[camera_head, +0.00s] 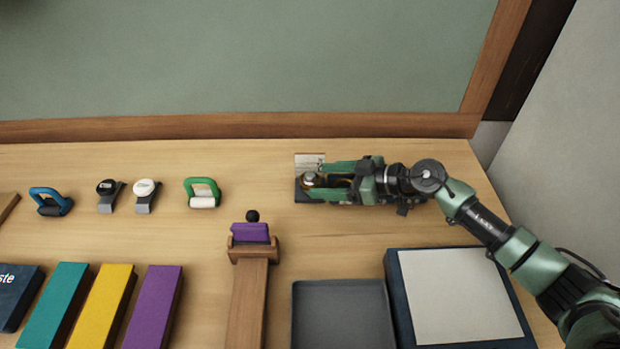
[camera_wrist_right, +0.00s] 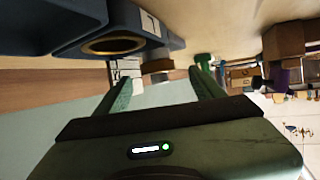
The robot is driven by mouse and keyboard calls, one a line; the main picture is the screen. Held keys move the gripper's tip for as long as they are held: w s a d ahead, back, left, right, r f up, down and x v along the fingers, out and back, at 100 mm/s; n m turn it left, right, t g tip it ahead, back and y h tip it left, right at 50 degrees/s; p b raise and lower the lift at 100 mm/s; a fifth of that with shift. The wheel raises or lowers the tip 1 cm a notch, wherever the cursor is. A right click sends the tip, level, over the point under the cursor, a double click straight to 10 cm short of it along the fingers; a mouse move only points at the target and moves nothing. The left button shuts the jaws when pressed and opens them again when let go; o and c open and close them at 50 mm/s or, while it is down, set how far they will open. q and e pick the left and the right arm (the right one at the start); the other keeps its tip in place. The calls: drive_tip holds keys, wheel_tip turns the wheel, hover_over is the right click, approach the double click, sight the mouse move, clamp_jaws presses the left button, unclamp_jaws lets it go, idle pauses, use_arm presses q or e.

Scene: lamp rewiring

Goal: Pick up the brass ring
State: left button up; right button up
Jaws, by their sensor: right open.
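The brass ring (camera_wrist_right: 112,46) shows in the right wrist view as a gold band against a dark blue block, above and just left of the left-hand fingertip. In the head view only a brassy edge shows near the fingers, mostly hidden. My right gripper (camera_head: 314,181) reaches in from the right, its green fingers apart, over a small dark plate (camera_head: 301,196). A silver, round-topped post (camera_head: 310,177) stands at the fingertips. In the right wrist view, my right gripper (camera_wrist_right: 160,78) is open, and a grey and brown cylinder lies beyond its tips. I cannot tell whether the fingers touch anything.
A pale card (camera_head: 309,160) stands behind the plate. Blue (camera_head: 50,201) and green-handled (camera_head: 202,192) items lie left. A wooden stand (camera_head: 248,300) holds a purple block. A grey tray (camera_head: 343,315) and a white-topped box (camera_head: 462,295) sit in front. Bare table lies between.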

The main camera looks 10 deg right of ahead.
sight(303, 185)
drive_tip(key=x, duration=0.2)
drive_tip(key=shift+w+a+f, duration=0.15)
drive_tip(key=shift+w, duration=0.2)
drive_tip(key=shift+s, duration=0.1)
drive_tip(key=c, duration=1.4)
drive_tip(key=shift+c, duration=0.2)
